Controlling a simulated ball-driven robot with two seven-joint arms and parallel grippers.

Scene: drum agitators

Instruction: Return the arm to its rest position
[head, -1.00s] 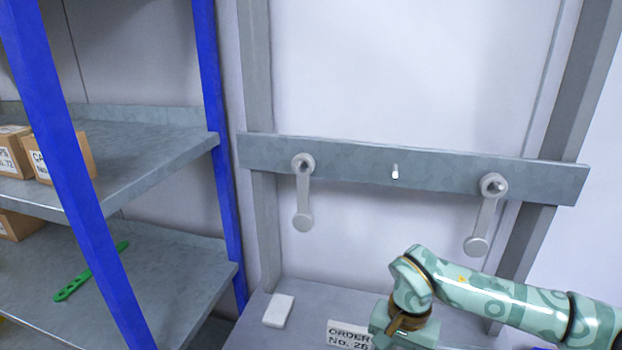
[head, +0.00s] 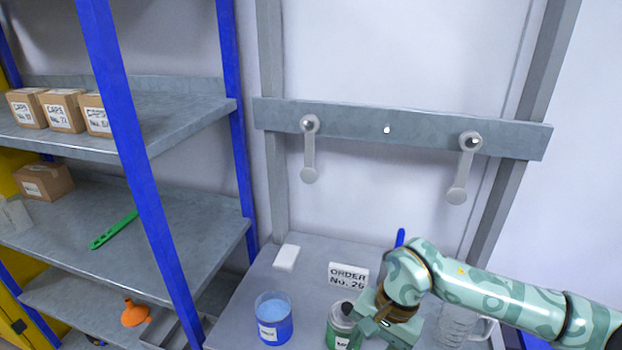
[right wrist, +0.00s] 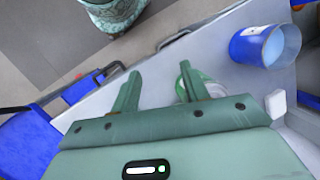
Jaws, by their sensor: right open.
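My right arm comes in from the right in the head view, bent over the grey table (head: 240,318). My right gripper (head: 372,330) is low over the table beside a green-labelled can (head: 338,328), and its fingertips are hard to see there. In the right wrist view my right gripper (right wrist: 155,85) has its two fingers spread apart with nothing between them. The green can (right wrist: 204,82) shows partly behind one finger, and I cannot tell whether they touch. My left gripper is in neither view.
A blue container (head: 274,322) stands left of the green can. An order sign (head: 348,275), a white block (head: 286,257) and a clear jug (head: 456,326) are on the table. Two cranks (head: 309,150) hang on the wall rail (head: 400,118). Shelves (head: 180,210) stand at left.

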